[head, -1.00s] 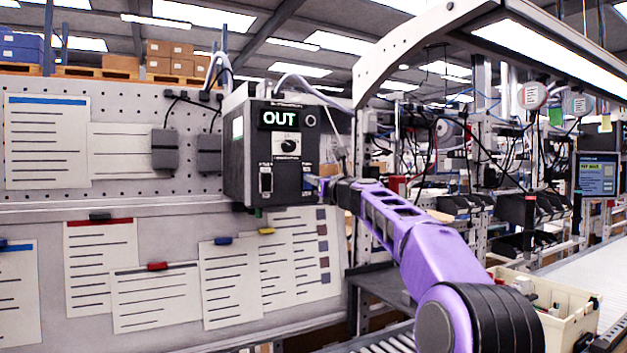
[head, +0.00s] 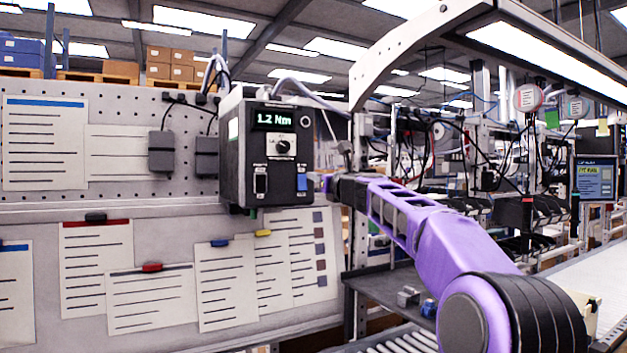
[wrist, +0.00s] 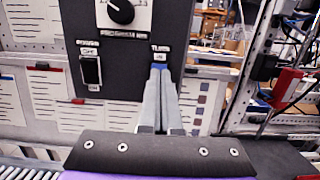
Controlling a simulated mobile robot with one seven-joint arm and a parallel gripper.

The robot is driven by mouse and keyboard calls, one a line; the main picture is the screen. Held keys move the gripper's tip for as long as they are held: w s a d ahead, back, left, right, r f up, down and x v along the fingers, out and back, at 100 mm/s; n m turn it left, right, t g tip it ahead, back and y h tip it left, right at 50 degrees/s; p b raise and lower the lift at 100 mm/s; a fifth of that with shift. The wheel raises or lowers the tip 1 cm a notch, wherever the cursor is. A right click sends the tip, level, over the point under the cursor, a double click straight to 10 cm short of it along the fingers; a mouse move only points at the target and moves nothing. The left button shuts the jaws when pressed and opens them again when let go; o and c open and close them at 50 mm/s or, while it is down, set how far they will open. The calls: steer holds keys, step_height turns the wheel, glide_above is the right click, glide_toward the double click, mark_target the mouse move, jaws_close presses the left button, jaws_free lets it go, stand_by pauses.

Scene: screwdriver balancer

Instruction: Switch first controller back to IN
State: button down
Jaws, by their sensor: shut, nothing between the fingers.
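The controller (head: 236,150) is a dark box on the pegboard wall, with a lit display (head: 274,117) reading "1.2 Nm". A round knob (head: 283,147) sits below the display; it also shows in the wrist view (wrist: 120,11). A black rocker switch (head: 260,184) is at lower left of the face. A blue switch (head: 302,181) is at lower right; its top shows in the wrist view (wrist: 158,59) with lettering that seems to read IN. My gripper (wrist: 160,70) is shut and empty, its tips overlapping the blue switch's lower part. I cannot tell whether they touch.
Papers with coloured clips (head: 165,300) hang below the controller. Two small grey boxes (head: 162,152) with cables are on the pegboard to its left. A metal shelf (head: 385,283) is below my arm. Racks with cables stand at right; an overhead lamp frame (head: 405,50) arches above.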

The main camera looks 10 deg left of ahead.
steer(key=s+d+r+b, duration=0.1)
steer(key=s+d+b, duration=0.2)
steer(key=s+d, duration=0.2)
steer(key=s, duration=0.3)
steer(key=shift+d+r+b, duration=0.15)
steer(key=shift+d+b, duration=0.1)
steer(key=shift+b, duration=0.05)
